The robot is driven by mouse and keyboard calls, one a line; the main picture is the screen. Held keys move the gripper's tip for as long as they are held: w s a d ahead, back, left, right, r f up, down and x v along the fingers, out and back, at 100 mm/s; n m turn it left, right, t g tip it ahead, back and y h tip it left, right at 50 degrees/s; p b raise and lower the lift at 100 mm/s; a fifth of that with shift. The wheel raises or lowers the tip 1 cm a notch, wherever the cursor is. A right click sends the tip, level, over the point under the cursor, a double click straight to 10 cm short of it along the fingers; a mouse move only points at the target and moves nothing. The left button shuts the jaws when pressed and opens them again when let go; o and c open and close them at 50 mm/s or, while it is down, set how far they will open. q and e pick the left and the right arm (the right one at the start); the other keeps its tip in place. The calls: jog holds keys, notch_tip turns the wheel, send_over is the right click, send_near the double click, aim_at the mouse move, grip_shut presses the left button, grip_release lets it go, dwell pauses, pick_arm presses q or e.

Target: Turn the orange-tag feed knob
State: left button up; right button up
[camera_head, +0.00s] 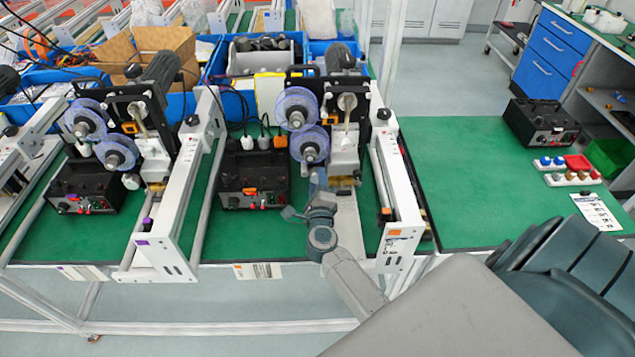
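The middle coder station carries purple film reels (310,145). On its right rail is a small black knob-like part with an orange tag (386,211); I cannot tell for sure whether it is the feed knob. Another orange tag (247,193) is on the black control box (232,178) to the left. My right gripper (318,182) reaches up from the lower right, just below the reels, left of the right rail and apart from its orange tag. Its fingertips are small and partly blend with the machine, so its opening is unclear. My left gripper is not in view.
A similar station with purple tags (147,222) stands to the left. White rails (395,190) flank the middle station. The green bench (460,180) at right is mostly clear, with a black box (541,124) and small knobs at its far side. Blue bins (335,55) stand behind.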

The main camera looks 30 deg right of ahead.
jog(key=shift+o, duration=1.2)
pick_arm(q)
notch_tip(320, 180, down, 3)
jog(key=b, duration=0.3)
pick_arm(e)
jog(key=v, duration=1)
jog(key=shift+s+a, duration=0.2)
jog(key=shift+s, duration=0.15)
